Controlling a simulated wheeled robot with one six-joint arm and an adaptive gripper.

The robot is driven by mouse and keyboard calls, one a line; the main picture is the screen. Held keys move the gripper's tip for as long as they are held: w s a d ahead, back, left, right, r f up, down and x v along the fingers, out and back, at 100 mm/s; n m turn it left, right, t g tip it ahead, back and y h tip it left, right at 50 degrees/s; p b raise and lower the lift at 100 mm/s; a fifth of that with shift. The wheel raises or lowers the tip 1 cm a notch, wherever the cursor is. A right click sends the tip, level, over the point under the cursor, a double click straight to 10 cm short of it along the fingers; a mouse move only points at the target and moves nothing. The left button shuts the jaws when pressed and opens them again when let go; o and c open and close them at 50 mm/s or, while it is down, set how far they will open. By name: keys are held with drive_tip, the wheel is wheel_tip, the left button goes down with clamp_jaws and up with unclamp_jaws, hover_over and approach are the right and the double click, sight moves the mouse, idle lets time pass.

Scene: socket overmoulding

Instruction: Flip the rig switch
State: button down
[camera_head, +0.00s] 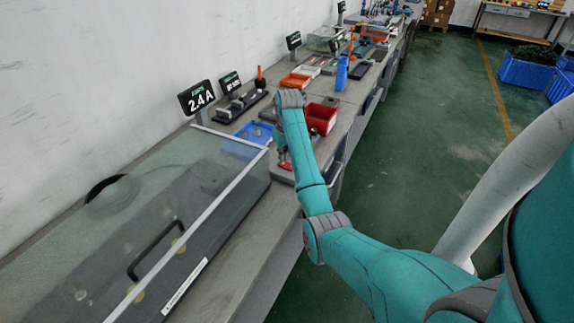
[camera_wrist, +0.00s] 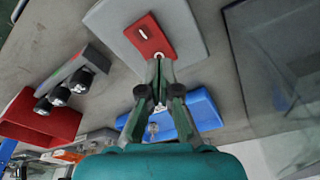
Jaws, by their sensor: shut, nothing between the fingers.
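In the wrist view a red plate (camera_wrist: 150,35) with a pale slot mark lies on a grey base (camera_wrist: 188,30). I take it for the rig switch, but no lever can be clearly made out. My gripper (camera_wrist: 160,62) is shut and empty, its fingertips at the plate's near edge by a small white ring. I cannot tell whether they touch it. In the head view my gripper (camera_head: 282,158) points down beside the blue tray, and the grey base (camera_head: 282,176) shows partly behind my arm.
A blue tray (camera_wrist: 207,108) lies close beside my fingers. A red bin (camera_head: 320,118) and a grey bar with round dark parts (camera_wrist: 75,72) stand near. A transparent cover (camera_head: 150,190) fills the bench's near part. A display reading 2.4 A (camera_head: 197,97) stands by the wall.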

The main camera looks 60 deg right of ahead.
drive_tip(key=shift+f, duration=0.8)
idle(0.7)
